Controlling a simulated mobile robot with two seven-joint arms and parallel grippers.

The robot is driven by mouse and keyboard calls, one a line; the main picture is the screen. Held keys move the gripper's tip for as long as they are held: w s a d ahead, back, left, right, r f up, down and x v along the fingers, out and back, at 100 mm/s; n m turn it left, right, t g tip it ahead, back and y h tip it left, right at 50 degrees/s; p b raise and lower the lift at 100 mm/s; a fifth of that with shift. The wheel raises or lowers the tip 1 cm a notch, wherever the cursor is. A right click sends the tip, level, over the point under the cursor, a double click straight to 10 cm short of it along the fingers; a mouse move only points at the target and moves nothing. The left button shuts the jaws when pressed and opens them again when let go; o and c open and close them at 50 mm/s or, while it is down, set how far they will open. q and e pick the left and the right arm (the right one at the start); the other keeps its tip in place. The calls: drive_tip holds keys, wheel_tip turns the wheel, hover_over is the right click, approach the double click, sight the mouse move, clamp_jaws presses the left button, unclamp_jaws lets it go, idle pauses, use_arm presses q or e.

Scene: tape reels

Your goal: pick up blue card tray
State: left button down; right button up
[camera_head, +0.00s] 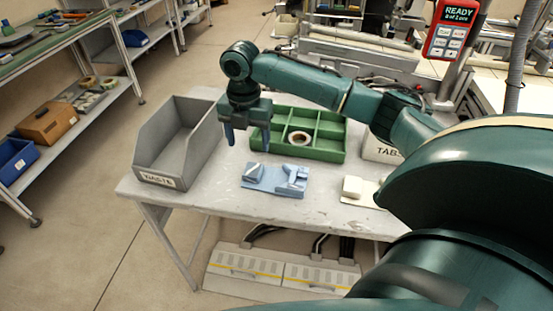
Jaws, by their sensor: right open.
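The blue card tray (265,182) is a light blue, flat piece with raised parts on it. It lies on the grey table near the front edge, left of the middle. My right gripper (248,139) hangs above the table with its fingers pointing down, open and empty. In the picture it is above and left of the blue card tray, between the grey bin and the green tray, apart from the blue tray. My left gripper is not in view.
A grey bin labelled WASTE (160,178) stands at the table's left end. A green compartment tray (330,150) holding a tape reel (299,138) is behind the blue tray. A cream piece (360,189) and a box labelled TABS (381,152) are to the right.

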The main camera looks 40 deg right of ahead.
hover_over(253, 169)
drive_tip(key=f, duration=0.4)
drive_tip(key=shift+w+a+f, duration=0.15)
drive_tip(key=shift+w+a, duration=0.05)
drive_tip(key=f, duration=0.5)
drive_tip(key=shift+s+d+p, duration=0.15)
drive_tip(key=shift+s+p, duration=0.15)
drive_tip(key=c, duration=1.2)
